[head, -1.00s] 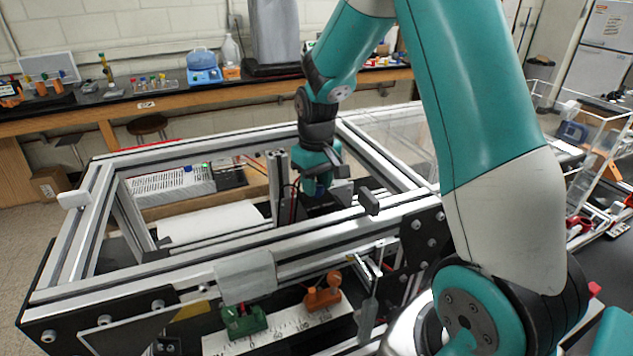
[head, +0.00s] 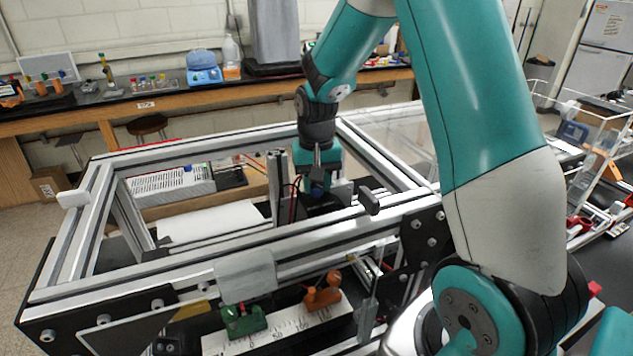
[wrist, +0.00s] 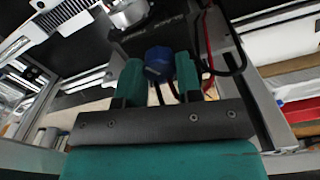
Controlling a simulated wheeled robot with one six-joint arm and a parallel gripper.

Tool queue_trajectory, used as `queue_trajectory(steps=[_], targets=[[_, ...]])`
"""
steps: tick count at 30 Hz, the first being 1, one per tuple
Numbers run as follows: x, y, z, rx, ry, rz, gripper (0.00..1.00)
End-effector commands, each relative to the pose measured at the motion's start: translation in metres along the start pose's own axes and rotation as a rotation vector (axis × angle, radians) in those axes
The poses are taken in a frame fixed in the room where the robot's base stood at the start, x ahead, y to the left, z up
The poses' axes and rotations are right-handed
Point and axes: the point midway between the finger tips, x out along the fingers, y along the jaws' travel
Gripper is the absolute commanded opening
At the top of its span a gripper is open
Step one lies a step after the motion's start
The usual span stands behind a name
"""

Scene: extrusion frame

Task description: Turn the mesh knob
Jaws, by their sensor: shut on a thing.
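The mesh knob (wrist: 158,66) is dark blue and faceted, seen in the wrist view between the two teal fingers of my gripper (wrist: 158,62). The fingers are shut on it, one on each side. In the head view my gripper (head: 319,182) reaches down inside the metal frame, and only a small dark blue patch shows at its tip. The mechanism under the knob is mostly hidden by the gripper and the front rail.
The aluminium extrusion frame (head: 150,262) surrounds my gripper, with an upright post (head: 275,185) close on its left. Red and black wires (wrist: 208,50) run beside the fingers. A scale plate (head: 285,337) with green and orange clamps lies in front.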

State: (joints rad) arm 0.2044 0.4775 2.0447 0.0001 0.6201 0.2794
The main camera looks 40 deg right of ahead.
Motion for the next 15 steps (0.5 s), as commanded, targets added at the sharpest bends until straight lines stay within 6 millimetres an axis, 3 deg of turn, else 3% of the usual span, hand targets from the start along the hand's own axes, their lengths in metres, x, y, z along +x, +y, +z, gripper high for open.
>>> queue_trajectory(steps=[15], targets=[[-0.0011, -0.0008, -0.0006, 0.067, 0.003, -0.002, 0.09]])
